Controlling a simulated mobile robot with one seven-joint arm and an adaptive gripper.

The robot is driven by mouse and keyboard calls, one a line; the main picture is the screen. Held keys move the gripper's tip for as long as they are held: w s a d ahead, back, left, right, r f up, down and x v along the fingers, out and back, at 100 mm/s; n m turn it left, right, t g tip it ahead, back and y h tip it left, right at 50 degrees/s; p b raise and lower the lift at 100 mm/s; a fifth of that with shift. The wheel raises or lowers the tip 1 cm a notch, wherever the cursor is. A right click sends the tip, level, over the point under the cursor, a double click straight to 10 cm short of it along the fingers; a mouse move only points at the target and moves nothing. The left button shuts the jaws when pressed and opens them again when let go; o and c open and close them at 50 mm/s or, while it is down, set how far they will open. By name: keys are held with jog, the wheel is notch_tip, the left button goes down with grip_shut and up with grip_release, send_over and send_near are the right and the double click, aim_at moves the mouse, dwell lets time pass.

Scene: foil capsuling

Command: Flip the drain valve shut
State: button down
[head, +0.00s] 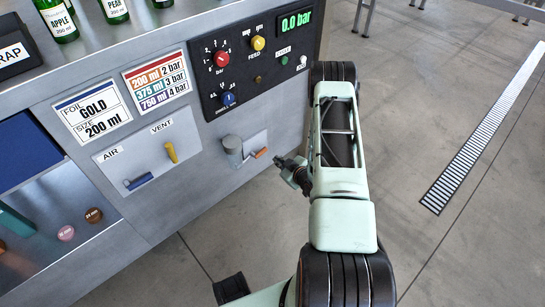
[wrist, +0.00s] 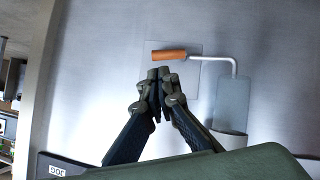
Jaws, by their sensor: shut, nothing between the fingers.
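The drain valve is most likely the fitting with an orange handle (head: 261,153) on a bent metal rod, low on the front panel. A grey cylinder (head: 232,148) sits beside it. In the wrist view the orange handle (wrist: 169,55) lies roughly level, the rod bends down into the grey cylinder (wrist: 232,102), and a pale plate is behind. My gripper (head: 282,162) is just right of the handle in the head view. In the wrist view its shut, empty fingertips (wrist: 160,74) appear just below the handle; whether they touch it I cannot tell.
A blue-handled AIR valve (head: 138,181) and a yellow-handled VENT valve (head: 171,152) are on the panel to the left. The control panel (head: 255,60) with knobs is above. Bottles (head: 58,20) stand on the counter. Open floor (head: 440,120) lies right.

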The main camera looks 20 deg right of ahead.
jog(key=shift+v, duration=1.65)
jog(key=shift+d, duration=0.15)
